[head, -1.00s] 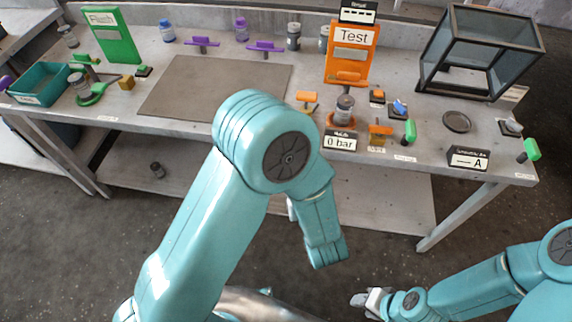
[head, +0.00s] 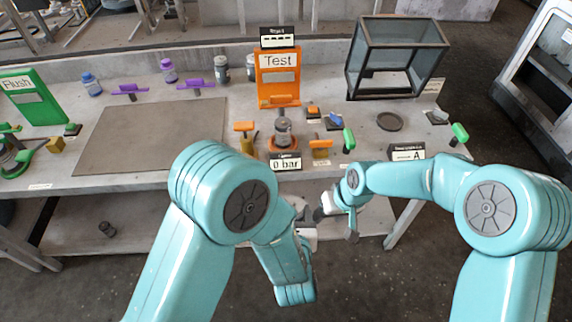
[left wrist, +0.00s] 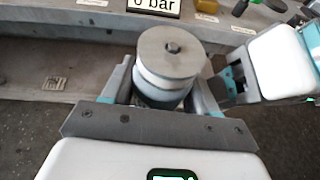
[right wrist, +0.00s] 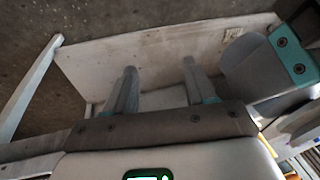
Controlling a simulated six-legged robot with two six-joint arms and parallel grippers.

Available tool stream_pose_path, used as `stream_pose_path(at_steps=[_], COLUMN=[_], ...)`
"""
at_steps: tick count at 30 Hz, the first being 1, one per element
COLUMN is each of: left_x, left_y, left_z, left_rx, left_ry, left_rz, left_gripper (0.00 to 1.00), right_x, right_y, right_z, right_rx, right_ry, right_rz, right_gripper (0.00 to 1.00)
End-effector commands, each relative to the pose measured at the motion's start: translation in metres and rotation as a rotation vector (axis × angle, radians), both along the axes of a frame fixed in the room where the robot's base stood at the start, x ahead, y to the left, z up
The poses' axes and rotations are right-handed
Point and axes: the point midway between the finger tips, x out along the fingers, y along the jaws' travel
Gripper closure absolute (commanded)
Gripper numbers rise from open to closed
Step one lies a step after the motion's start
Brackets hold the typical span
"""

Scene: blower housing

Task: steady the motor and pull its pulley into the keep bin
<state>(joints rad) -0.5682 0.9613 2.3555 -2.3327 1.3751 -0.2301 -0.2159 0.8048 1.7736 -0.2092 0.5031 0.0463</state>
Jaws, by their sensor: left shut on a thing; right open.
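My left gripper (left wrist: 161,88) is shut on the motor (left wrist: 160,96), a light and dark grey cylinder standing upright between its fingers. The pulley (left wrist: 186,62), a flat grey disc with a dark shaft end at its centre, sits on top of the motor. In the head view my left arm mostly hides the left gripper. My right gripper (head: 316,213) is beside it, in front of the bench. In the right wrist view it (right wrist: 158,82) is open, with nothing between its fingers. A grey and teal part at that view's upper right is close to it.
The bench (head: 130,183) holds an orange Test stand (head: 278,72), a 0 bar display (head: 286,162) and a glass case (head: 397,60) at the back right. A grey mat (head: 150,137) lies clear at the left. The keep bin is not identifiable now.

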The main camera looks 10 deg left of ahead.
Motion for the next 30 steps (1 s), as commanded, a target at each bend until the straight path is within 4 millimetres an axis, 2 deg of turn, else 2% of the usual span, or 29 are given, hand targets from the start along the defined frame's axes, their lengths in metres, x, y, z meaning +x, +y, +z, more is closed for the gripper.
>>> stream_pose_path(at_steps=[1,3,4,6,9,12,15,19,22,30], left_x=[0.0,0.0,0.0,0.0,0.0,0.0,0.0,0.0,0.0,0.0], left_y=[0.0,0.0,0.0,0.0,0.0,0.0,0.0,0.0,0.0,0.0], left_z=[0.001,0.001,0.001,0.001,0.001,0.001,0.001,0.001,0.001,0.001], left_rx=[-0.001,0.0,0.0,0.0,0.0,0.0,0.0,0.0,0.0,0.0], left_ry=[-0.002,-0.003,-0.003,-0.003,-0.003,-0.003,-0.003,-0.003,-0.003,-0.003], left_rz=[0.0,0.0,0.0,0.0,0.0,0.0,0.0,0.0,0.0,0.0], left_gripper=[0.96,0.96,0.96,0.96,0.96,0.96,0.96,0.96,0.96,0.96], right_x=[0.018,0.035,0.034,0.024,0.007,-0.01,-0.023,-0.031,-0.032,-0.033], right_y=[0.011,0.023,0.033,0.056,0.08,0.095,0.103,0.106,0.106,0.105], right_z=[0.032,0.074,0.089,0.122,0.166,0.195,0.214,0.222,0.213,0.158], right_rx=[-0.023,-0.063,-0.087,-0.146,-0.21,-0.253,-0.277,-0.289,-0.291,-0.289], right_ry=[-0.04,-0.076,-0.084,-0.096,-0.106,-0.098,-0.085,-0.074,-0.071,-0.067], right_rz=[0.04,0.084,0.162,0.406,0.685,0.897,1.039,1.12,1.131,1.128], right_gripper=[0.45,0.45,0.45,0.45,0.45,0.45,0.45,0.45,0.45,0.45])
